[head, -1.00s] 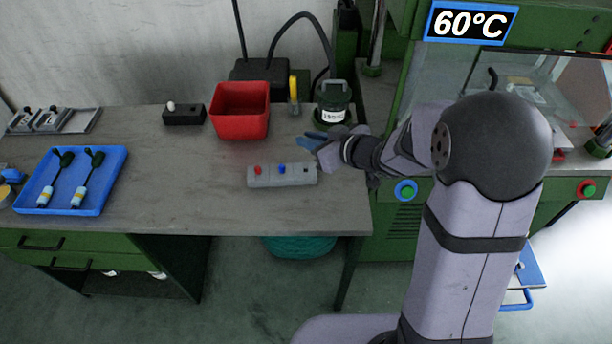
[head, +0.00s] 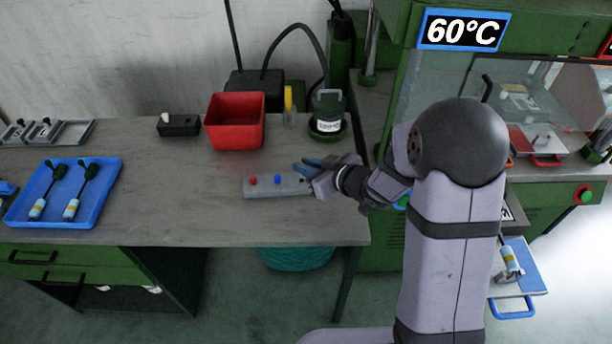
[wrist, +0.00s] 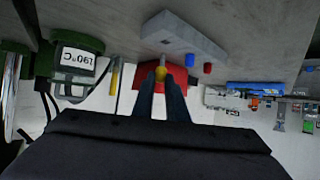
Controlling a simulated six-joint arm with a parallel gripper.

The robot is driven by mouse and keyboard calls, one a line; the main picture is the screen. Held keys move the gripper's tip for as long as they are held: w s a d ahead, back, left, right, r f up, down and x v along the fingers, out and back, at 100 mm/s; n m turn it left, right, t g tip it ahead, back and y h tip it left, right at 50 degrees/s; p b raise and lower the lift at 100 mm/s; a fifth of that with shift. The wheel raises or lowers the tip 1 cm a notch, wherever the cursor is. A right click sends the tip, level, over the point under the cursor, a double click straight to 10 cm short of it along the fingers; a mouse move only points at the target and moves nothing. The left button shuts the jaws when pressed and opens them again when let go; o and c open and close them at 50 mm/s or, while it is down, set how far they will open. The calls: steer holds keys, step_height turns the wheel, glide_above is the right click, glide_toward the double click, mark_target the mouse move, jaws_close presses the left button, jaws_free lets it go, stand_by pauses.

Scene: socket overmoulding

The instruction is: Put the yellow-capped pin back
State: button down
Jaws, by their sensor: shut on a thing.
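The grey pin block (head: 258,189) lies on the bench and carries a red-capped pin (head: 253,180) and a blue-capped pin (head: 278,179). The block also shows in the wrist view (wrist: 184,36), with a dark spot, seemingly an empty hole, beside the blue pin. My gripper (head: 303,165) is over the right end of the block. In the wrist view my gripper (wrist: 161,80) is shut on the yellow-capped pin (wrist: 160,73), whose yellow part shows between the fingertips. The head view does not show the pin.
A red bin (head: 235,122) stands behind the block, with a green pot (head: 327,113) to its right. A black box (head: 178,125) is left of the bin. A blue tray (head: 103,190) with two tools lies at left. The bench between tray and block is clear.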

steer(key=shift+f, duration=1.9)
steer(key=shift+f+b, duration=0.2)
steer(key=shift+b, duration=0.1)
steer(key=c, duration=1.8)
jaws_free()
steer(key=shift+o, duration=0.2)
steer(key=shift+r, duration=0.1)
